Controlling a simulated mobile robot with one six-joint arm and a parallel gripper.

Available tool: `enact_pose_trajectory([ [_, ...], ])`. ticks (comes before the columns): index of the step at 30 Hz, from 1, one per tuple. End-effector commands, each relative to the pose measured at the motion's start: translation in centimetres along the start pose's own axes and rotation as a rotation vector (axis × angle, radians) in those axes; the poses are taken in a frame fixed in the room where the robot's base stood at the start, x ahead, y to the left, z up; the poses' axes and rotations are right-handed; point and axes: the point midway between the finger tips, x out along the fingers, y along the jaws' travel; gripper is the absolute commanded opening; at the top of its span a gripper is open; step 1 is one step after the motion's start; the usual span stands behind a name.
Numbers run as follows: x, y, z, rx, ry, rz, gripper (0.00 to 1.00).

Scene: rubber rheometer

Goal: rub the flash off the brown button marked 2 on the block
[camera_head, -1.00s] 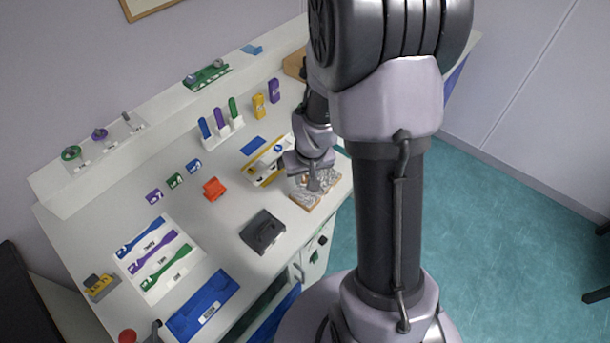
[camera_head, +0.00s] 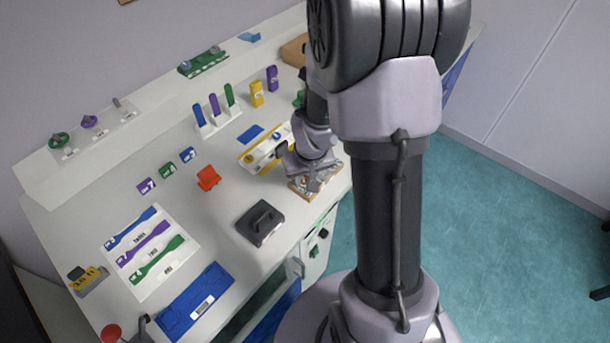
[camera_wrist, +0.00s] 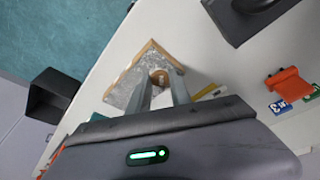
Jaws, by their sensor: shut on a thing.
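The block (camera_wrist: 128,76) has a rough grey top and wooden edges. It lies near the table's front edge, and in the head view the block (camera_head: 329,193) is partly covered by my wrist. My gripper (camera_wrist: 162,90) points down at the block and is shut on the brown button (camera_wrist: 160,76), which shows between the fingertips over the grey top. I cannot tell whether the button touches the top, and its mark is too small to read. In the head view my gripper (camera_head: 314,181) is over the block and the button is hidden.
A dark grey handled block (camera_head: 260,222) and an orange holder (camera_head: 208,178) stand left of the block. A white and yellow fixture (camera_head: 262,158) is close behind my gripper. The white table (camera_head: 225,205) is bare between them. A dark bin (camera_wrist: 53,92) shows in the wrist view.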

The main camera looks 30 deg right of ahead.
Motion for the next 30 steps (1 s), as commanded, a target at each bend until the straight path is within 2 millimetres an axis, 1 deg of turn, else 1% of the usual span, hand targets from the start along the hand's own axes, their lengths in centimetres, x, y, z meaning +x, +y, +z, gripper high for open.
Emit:
enact_pose_trajectory([
  [30, 0.98, 0.0, 0.27, 0.0, 0.0, 0.0, 0.0],
])
